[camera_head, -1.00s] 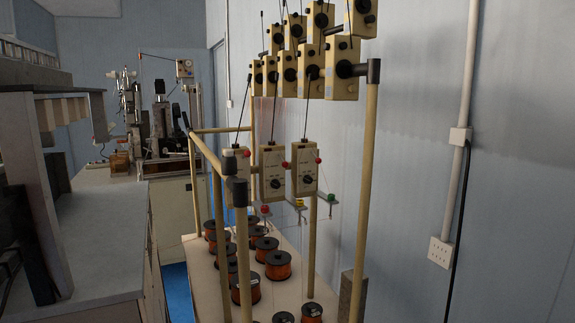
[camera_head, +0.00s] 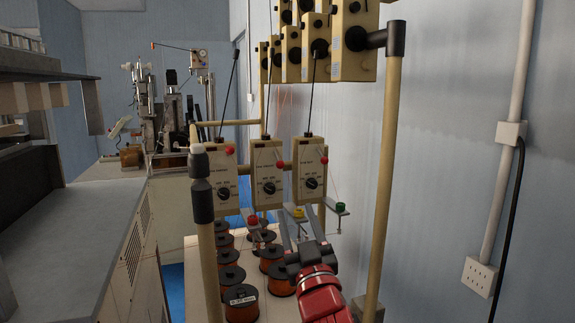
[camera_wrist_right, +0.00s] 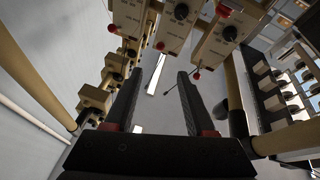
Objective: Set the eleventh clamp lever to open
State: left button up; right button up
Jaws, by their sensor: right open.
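Three cream tension boxes with dark dials hang in a row: left (camera_head: 219,182), middle (camera_head: 268,178) and right (camera_head: 310,175). Below them are small metal arms with a red knob (camera_head: 252,220), a yellow knob (camera_head: 298,212) and a green knob (camera_head: 340,206). I cannot tell which part is the eleventh clamp lever. My right gripper (camera_head: 300,228) is open and empty, with its fingers up just below the boxes, near the yellow knob. In the right wrist view its spread fingers (camera_wrist_right: 157,88) point toward boxes and red knobs (camera_wrist_right: 194,75). My left gripper is not in view.
Copper wire spools (camera_head: 241,303) stand on the rack's base. A front post (camera_head: 205,250) and a right post (camera_head: 389,150) flank my right arm. More cream boxes (camera_head: 355,40) hang above. A grey bench (camera_head: 90,240) is at left.

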aim_at(281, 166)
jog(key=p+x, duration=0.2)
jog(key=x, duration=0.3)
jog(key=p+x, duration=0.2)
jog(key=x, duration=0.3)
jog(key=p+x, duration=0.2)
jog(key=x, duration=0.3)
jog(key=shift+w+a+r, duration=0.15)
jog(key=shift+w+r, duration=0.05)
jog(key=shift+r, duration=0.2)
jog(key=shift+w+a+r+p, duration=0.1)
jog(key=shift+w+a+p, duration=0.05)
jog(key=shift+w+p, duration=0.5)
jog(key=shift+w, duration=0.1)
jog(key=shift+c, duration=0.2)
grip_shut()
